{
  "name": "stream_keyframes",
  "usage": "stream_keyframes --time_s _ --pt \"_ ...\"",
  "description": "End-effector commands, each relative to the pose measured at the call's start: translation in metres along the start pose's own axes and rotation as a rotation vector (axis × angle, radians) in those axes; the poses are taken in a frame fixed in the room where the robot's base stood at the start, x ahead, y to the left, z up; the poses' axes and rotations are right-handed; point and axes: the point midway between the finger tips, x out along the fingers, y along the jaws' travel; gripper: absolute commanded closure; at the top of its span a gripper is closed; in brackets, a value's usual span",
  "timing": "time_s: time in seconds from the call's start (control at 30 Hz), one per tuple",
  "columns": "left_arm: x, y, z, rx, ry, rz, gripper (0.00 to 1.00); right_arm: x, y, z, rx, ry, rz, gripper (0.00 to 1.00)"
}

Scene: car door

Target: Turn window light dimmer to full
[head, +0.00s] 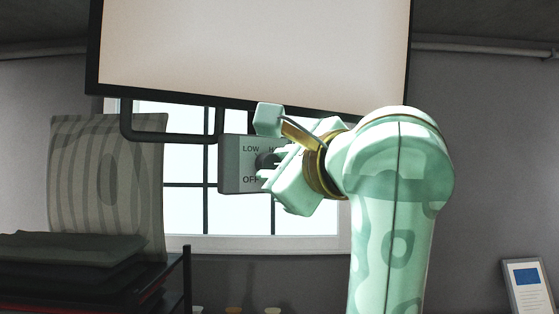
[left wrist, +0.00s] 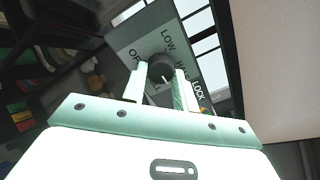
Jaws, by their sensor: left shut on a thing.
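The dimmer is a grey box (head: 231,165) in front of the window, labelled LOW, OFF and a partly covered word starting with H. Its dark round knob (head: 265,158) is partly hidden by my left gripper (head: 268,167) in the head view. In the left wrist view the knob (left wrist: 160,64) sits between the two pale fingers of my left gripper (left wrist: 160,77), which is shut on it. A thin light mark shows on the knob's lower part there. My right gripper is in neither view.
The window (head: 305,222) is behind. A rack with folded dark cloth (head: 70,250) stands lower left. A framed card (head: 527,285) is lower right.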

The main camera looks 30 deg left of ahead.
Motion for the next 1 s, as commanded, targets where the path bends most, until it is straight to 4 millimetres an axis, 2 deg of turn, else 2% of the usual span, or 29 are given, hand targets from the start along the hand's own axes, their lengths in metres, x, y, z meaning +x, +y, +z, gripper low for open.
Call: stream_keyframes --time_s 0.6,1.0 --pt "0.0 0.001 0.001 0.568 0.0 0.0 0.94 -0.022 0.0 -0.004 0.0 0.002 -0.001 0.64" --pt "0.0 0.002 0.002 0.801 0.0 0.0 0.94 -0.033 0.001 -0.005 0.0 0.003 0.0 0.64"
